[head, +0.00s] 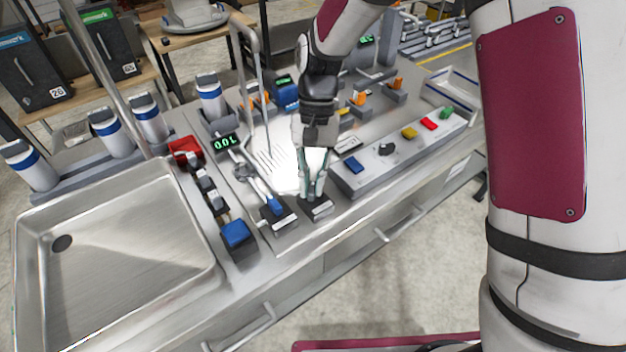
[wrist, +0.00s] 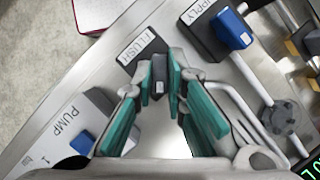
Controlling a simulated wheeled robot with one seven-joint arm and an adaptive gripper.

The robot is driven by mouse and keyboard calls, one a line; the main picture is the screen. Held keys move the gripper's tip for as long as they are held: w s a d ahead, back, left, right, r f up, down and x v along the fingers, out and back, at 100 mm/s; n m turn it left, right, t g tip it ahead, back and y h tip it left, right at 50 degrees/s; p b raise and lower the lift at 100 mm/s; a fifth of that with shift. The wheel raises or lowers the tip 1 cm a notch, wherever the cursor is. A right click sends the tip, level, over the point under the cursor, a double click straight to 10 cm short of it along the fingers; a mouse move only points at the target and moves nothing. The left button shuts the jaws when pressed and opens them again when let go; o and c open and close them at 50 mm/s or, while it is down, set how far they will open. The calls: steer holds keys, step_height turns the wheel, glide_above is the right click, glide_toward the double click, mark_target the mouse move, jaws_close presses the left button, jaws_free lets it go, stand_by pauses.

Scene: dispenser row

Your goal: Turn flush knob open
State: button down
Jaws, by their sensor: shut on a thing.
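The flush knob (wrist: 159,76) is a small dark grey handle on a block beside a white FLUSH label (wrist: 139,46) in the wrist view. My gripper (wrist: 160,92) has its green-padded fingers on either side of the knob and is shut on it. In the head view my gripper (head: 313,188) points down at the flush block (head: 317,209) near the counter's front edge. The fingers largely hide the knob there, and its exact turn angle is hard to tell.
The blue supply knob (head: 275,205) stands close to the left; it also shows in the wrist view (wrist: 234,28). A button panel (head: 375,178) with a blue button (head: 352,165) lies to the right. A steel sink (head: 130,265) is at the left.

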steer(key=n+h, duration=0.1)
steer(key=n, duration=0.3)
steer(key=shift+a+n+h, duration=0.1)
steer(key=shift+n+h, duration=0.2)
steer(key=shift+h, duration=0.1)
steer(key=shift+a+n+t+h+b, duration=0.1)
steer(key=shift+n+t+h+b, duration=0.35)
steer(key=shift+n, duration=1.45)
steer(key=shift+h, duration=0.35)
steer(key=c, duration=1.6)
jaws_free()
steer(key=shift+r, duration=0.1)
steer(key=v, duration=1.2)
